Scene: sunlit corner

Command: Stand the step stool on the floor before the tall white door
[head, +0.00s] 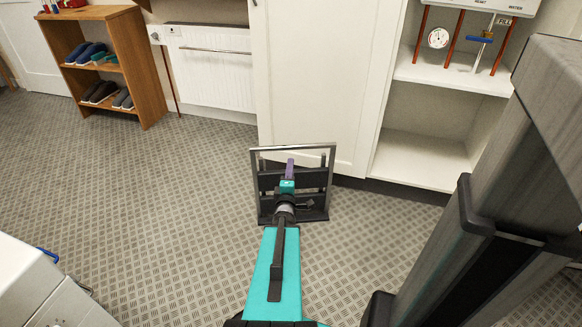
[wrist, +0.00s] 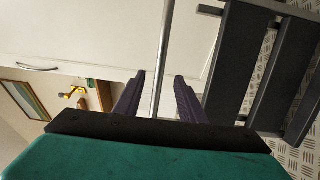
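The step stool (head: 325,170) has a grey metal frame and dark treads. In the head view it shows in front of the lower part of the tall white door (head: 318,80). I cannot tell whether all its feet touch the floor. My gripper (head: 290,167) reaches over the stool from the near side and hides part of its middle. In the wrist view the purple fingers (wrist: 160,80) are apart, with a thin metal bar (wrist: 163,50) of the stool between them and a gap on each side. The dark treads (wrist: 240,60) show to the right.
A wooden shoe rack (head: 150,75) stands at the back left. A white radiator (head: 215,75) hangs left of the door. An open white cupboard (head: 425,150) with pipes and a gauge is at the right. A white unit (head: 40,290) is at the near left. The patterned floor (head: 150,190) left of the stool is clear.

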